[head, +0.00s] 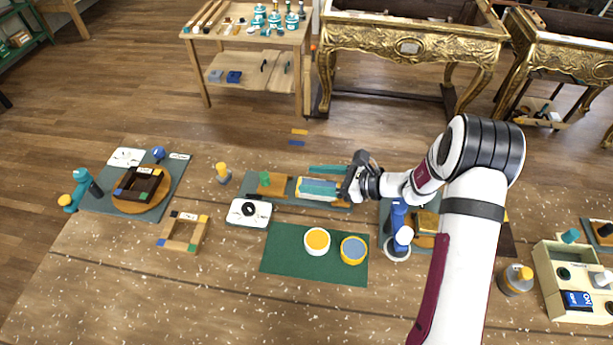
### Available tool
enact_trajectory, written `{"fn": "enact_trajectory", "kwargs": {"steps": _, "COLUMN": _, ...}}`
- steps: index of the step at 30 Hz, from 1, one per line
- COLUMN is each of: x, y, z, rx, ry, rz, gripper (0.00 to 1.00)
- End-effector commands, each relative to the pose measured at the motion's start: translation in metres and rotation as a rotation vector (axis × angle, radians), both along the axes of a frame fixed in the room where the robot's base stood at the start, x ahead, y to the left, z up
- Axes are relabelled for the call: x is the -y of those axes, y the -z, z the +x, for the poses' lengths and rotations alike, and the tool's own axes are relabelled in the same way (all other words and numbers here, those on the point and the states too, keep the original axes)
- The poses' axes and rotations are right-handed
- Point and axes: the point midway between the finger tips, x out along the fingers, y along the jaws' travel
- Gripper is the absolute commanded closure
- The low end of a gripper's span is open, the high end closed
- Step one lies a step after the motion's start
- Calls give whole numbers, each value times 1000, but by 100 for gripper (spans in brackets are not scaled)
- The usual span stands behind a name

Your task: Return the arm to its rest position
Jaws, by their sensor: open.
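My gripper (328,181) shows in the head view near the middle of the table. My white arm is stretched from the bottom right up to a dark-banded elbow, then left to the gripper.
A blue and white tool (398,230) stands close to my arm. At left are wooden frames (184,232); at right is a divided tray (548,275). Bare tabletop lies at the front left.

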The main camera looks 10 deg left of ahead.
Motion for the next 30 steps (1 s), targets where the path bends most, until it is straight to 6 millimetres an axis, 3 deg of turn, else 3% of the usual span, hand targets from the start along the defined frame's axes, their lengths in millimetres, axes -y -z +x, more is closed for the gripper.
{"fn": "enact_trajectory", "kwargs": {"steps": 8, "x": 0, "y": 0, "z": 0, "rx": 1, "ry": 0, "rz": 0, "gripper": 38}}
{"fn": "enact_trajectory", "kwargs": {"steps": 11, "x": -3, "y": -20, "z": -12, "rx": 38, "ry": -61, "rz": -30, "gripper": 38}}
{"fn": "enact_trajectory", "kwargs": {"steps": 14, "x": -7, "y": -73, "z": -60, "rx": 150, "ry": -261, "rz": -139, "gripper": 38}}
{"fn": "enact_trajectory", "kwargs": {"steps": 15, "x": -4, "y": -94, "z": -91, "rx": 206, "ry": -368, "rz": -208, "gripper": 38}}
{"fn": "enact_trajectory", "kwargs": {"steps": 18, "x": 15, "y": -130, "z": -171, "rx": 343, "ry": -627, "rz": -409, "gripper": 38}}
{"fn": "enact_trajectory", "kwargs": {"steps": 21, "x": 49, "y": -140, "z": -241, "rx": 455, "ry": -847, "rz": -626, "gripper": 38}}
{"fn": "enact_trajectory", "kwargs": {"steps": 24, "x": 84, "y": -138, "z": -286, "rx": 527, "ry": -1002, "rz": -817, "gripper": 38}}
{"fn": "enact_trajectory", "kwargs": {"steps": 27, "x": 109, "y": -134, "z": -310, "rx": 563, "ry": -1089, "rz": -946, "gripper": 38}}
{"fn": "enact_trajectory", "kwargs": {"steps": 30, "x": 120, "y": -132, "z": -318, "rx": 574, "ry": -1126, "rz": -1002, "gripper": 38}}
